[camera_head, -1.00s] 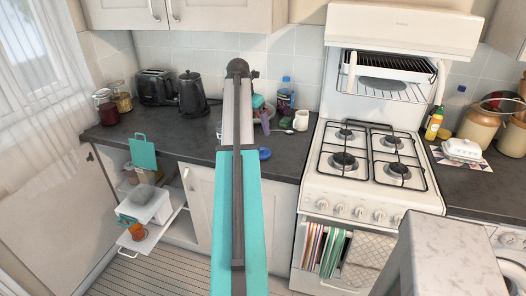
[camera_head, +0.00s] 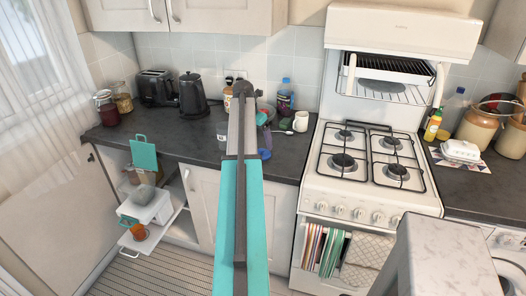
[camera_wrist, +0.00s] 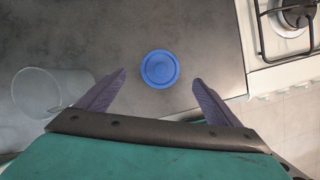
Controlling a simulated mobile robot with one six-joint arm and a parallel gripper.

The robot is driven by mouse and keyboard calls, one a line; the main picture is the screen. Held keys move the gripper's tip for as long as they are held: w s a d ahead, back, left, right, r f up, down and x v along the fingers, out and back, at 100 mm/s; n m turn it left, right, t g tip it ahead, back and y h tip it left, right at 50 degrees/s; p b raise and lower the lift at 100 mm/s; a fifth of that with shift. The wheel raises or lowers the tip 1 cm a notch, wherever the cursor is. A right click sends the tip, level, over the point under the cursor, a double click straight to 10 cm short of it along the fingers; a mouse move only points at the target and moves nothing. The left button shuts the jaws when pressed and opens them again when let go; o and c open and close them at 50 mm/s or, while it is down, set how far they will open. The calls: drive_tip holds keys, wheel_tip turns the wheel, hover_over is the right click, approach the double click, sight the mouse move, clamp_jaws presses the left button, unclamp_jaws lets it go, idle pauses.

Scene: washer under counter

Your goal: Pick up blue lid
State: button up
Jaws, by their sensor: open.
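The blue lid (camera_wrist: 160,69) is round and lies flat on the dark counter (camera_wrist: 120,30), close to its front edge. In the head view my own arm covers most of the gripper.
A clear glass container (camera_wrist: 48,91) is left of my left finger. The white gas stove (camera_head: 368,165) adjoins the counter on the right. A white mug (camera_head: 301,121) and a blue-capped bottle (camera_head: 285,96) stand behind the lid. A black kettle (camera_head: 192,94) is further left.

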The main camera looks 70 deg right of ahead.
sight(261, 149)
drive_tip(key=shift+d+f, duration=0.15)
drive_tip(key=shift+f, duration=0.5)
drive_tip(key=shift+s+f, duration=0.1)
drive_tip(key=shift+p+x, duration=1.3)
drive_tip(key=shift+x, duration=1.2)
drive_tip(key=shift+c, duration=0.2)
drive_tip(key=c, duration=1)
